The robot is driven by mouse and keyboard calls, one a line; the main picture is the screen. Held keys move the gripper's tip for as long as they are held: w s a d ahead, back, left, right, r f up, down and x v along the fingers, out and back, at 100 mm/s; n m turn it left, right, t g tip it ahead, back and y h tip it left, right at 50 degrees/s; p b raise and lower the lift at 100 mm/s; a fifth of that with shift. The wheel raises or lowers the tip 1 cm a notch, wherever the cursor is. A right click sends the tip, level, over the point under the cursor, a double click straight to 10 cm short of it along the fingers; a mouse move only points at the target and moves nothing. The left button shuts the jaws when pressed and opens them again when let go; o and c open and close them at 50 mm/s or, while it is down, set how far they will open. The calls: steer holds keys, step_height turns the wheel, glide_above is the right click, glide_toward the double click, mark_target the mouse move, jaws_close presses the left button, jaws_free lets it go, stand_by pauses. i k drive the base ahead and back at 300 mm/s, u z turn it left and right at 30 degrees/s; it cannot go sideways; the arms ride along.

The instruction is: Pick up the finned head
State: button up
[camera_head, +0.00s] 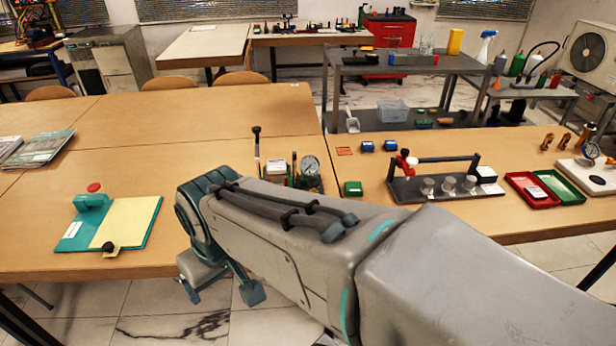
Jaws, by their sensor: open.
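I cannot single out the finned head with certainty; the parts are small at this distance. A dark rig board (445,190) on the right table carries several grey metal cylinders (428,186), and a red and white piece (406,163) sits at its left end. My gripper (220,291) hangs low in front of the table's front edge, over the tiled floor. Its teal fingers are apart, with nothing seen between them. It is far to the left of the rig board. My grey arm crosses the lower middle of the view and hides part of the table.
A dial gauge (310,166) stands behind my arm. A red tray (530,190) and a green tray (562,186) lie right of the rig. Brass fittings (547,142) stand farther right. A teal and yellow board (110,225) lies left. The table between is mostly clear.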

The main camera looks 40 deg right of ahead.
mark_target(352, 190)
steer(key=u, duration=0.25)
steer(key=i, duration=0.7)
steer(key=z, duration=2.35)
steer(key=i, duration=0.5)
steer(key=z, duration=0.1)
